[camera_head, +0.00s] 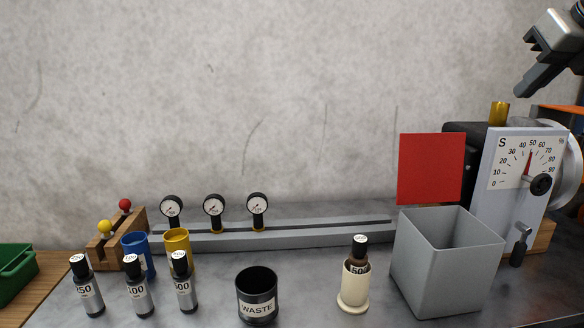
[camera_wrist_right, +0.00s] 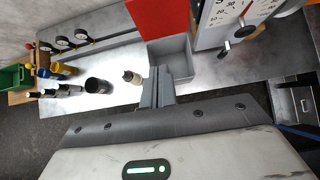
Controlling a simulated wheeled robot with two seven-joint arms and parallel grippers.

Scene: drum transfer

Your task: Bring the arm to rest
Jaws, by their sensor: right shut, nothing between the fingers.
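My right gripper (camera_head: 528,86) is raised at the top right of the head view, above the dial machine (camera_head: 512,190). Its fingers are shut and hold nothing; they also show in the right wrist view (camera_wrist_right: 157,90). It is apart from everything on the table. My left gripper is not in view.
A grey open bin (camera_head: 420,270) stands below a red panel (camera_head: 431,168). A bottle in a cream holder (camera_head: 352,295), a black WASTE cup (camera_head: 257,308) and several small bottles (camera_head: 138,298) stand on the metal table. Three gauges (camera_head: 214,205) stand on a rail behind. A green bin (camera_head: 14,272) is far left.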

